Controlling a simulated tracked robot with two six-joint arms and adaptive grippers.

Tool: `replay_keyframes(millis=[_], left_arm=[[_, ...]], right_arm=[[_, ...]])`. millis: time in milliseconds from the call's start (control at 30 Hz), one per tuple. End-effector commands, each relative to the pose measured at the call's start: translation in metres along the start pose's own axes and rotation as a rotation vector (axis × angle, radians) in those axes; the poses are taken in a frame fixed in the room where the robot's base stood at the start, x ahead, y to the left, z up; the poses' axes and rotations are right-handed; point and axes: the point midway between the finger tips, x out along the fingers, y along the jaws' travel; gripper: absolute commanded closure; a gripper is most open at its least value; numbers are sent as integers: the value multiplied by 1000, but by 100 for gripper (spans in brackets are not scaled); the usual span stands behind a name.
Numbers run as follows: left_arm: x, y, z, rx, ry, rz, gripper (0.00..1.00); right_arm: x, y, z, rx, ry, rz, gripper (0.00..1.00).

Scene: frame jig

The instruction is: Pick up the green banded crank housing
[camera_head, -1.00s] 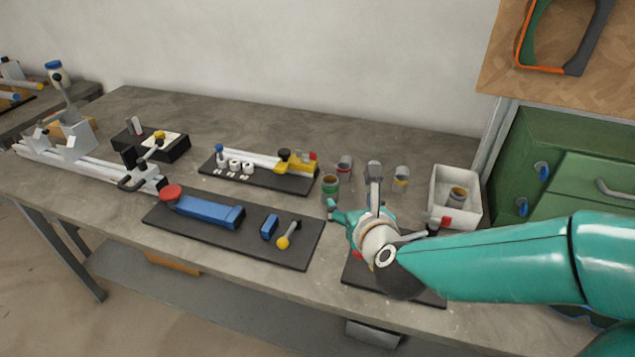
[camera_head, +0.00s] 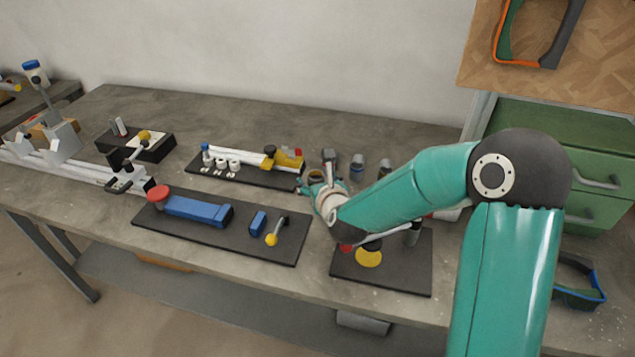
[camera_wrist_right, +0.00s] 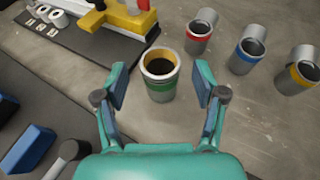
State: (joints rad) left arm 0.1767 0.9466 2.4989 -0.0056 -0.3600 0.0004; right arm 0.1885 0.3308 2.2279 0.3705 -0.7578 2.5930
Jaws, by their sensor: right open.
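The green banded crank housing (camera_wrist_right: 160,85) stands upright on the bench in the right wrist view, a grey cup with a green band and a tan inner rim. My right gripper (camera_wrist_right: 160,92) is open, with one finger on each side of the housing and a visible gap on both sides. In the head view my right gripper (camera_head: 318,187) is at the housing, whose rim (camera_head: 315,175) shows partly behind it. My left gripper is not in view.
A dark fixture board with a yellow block (camera_wrist_right: 130,18) is close at the left. A black board (camera_head: 400,275) lies below my arm. My arm mostly hides the white bin.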

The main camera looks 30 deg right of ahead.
Motion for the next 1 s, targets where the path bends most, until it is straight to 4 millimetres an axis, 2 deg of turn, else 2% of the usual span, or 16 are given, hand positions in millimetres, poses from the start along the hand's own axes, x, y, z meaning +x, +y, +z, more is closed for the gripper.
replay_keyframes(millis=[200, 467, 567, 900, 1000], left_arm=[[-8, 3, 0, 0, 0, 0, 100], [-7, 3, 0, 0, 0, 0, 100], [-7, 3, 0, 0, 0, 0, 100], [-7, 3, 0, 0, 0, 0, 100], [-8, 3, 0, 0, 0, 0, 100]], right_arm=[[26, 0, 0, 1, 2, 0, 30], [29, 0, -1, 1, 0, 0, 30], [29, 0, -1, 1, 0, 0, 43], [28, 0, -1, 0, 0, 0, 100], [28, 0, 0, 0, -1, 0, 100]])
